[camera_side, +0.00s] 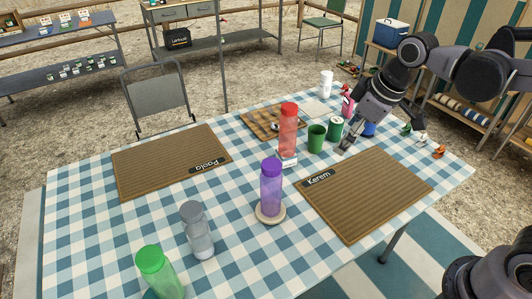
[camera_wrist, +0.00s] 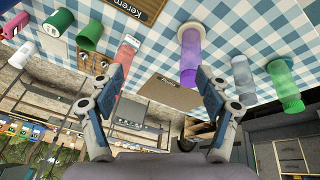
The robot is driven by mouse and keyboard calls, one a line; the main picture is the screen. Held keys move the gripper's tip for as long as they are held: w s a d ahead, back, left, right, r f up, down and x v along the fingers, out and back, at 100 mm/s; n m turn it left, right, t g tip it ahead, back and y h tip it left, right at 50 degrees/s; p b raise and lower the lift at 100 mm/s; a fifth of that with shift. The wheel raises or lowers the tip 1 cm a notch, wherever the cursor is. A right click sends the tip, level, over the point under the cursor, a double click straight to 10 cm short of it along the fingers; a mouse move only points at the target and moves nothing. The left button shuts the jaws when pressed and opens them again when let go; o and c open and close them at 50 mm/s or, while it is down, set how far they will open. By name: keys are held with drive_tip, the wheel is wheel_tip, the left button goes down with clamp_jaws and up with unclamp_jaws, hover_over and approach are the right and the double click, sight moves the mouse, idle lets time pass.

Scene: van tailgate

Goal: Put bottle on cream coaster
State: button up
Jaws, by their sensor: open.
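A purple bottle (camera_side: 271,188) stands upright on a round cream coaster (camera_side: 270,216) near the middle of the table. Both show in the wrist view, the bottle (camera_wrist: 190,58) and the coaster's rim (camera_wrist: 190,25). A red bottle (camera_side: 288,130) stands behind it, a clear grey-capped bottle (camera_side: 199,235) in front on the left, and a green bottle (camera_side: 158,272) at the near edge. My gripper (camera_side: 346,146) is to the right of the red bottle, beside the green cups. In the wrist view my gripper (camera_wrist: 164,76) is open with nothing between its fingers.
A green cup (camera_side: 316,139) and a green can (camera_side: 335,129) stand close to my gripper. Brown placemats lie at right (camera_side: 365,195) and left (camera_side: 172,161). A wooden board (camera_side: 260,122), white bottle (camera_side: 326,84) and small figures (camera_side: 421,138) are farther back.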

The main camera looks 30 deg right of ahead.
drive_tip(key=s+d+f+m+t, duration=0.2)
drive_tip(key=s+d+f+m, duration=0.1)
drive_tip(key=s+d+m, duration=0.2)
drive_tip(key=s+m, duration=0.1)
drive_tip(key=s, duration=0.1)
drive_tip(key=shift+s+f+t+h, duration=0.15)
drive_tip(key=shift+s+t+h, duration=0.15)
drive_tip(key=shift+s+t, duration=0.1)
drive_tip(key=shift+d, duration=0.1)
